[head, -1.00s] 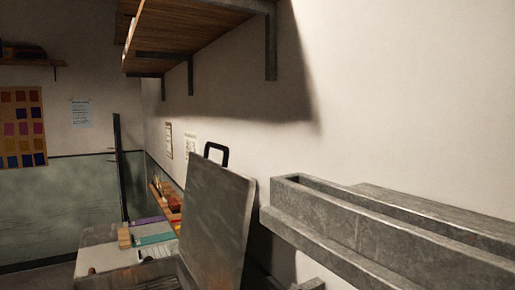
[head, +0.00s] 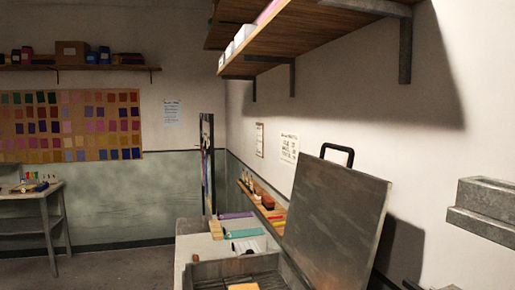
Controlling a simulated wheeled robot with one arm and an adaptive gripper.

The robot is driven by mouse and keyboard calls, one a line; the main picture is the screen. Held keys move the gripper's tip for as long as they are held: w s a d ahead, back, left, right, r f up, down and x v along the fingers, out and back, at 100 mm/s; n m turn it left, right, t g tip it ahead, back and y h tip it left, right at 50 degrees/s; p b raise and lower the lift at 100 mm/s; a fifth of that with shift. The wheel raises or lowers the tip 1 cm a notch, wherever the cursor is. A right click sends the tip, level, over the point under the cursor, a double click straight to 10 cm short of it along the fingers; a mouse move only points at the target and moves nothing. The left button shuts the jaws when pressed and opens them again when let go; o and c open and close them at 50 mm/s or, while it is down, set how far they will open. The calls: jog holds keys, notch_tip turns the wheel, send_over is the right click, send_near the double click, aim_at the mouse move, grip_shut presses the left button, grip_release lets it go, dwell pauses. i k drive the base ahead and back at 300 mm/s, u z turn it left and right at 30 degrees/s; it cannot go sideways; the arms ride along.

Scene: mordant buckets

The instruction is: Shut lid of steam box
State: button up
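The steam box (head: 206,270) is a grey metal box at the bottom middle of the head view, with its near part cut off by the frame edge. Its lid (head: 335,215) stands open, tilted up along the right side near the wall. A black loop handle (head: 338,154) sits on the lid's top edge. An orange item (head: 243,286) shows inside the box on a dark slatted floor. My gripper is not in view.
Behind the box a counter (head: 190,228) holds teal and purple items. A wooden shelf (head: 330,25) hangs above on the right wall, and a grey metal trough (head: 490,205) is at right. A side table (head: 30,195) stands far left, with open floor (head: 115,268) between.

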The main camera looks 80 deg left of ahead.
aim_at(336, 214)
jog(key=u, duration=3.3)
jog(key=i, duration=0.05)
jog(key=u, duration=0.05)
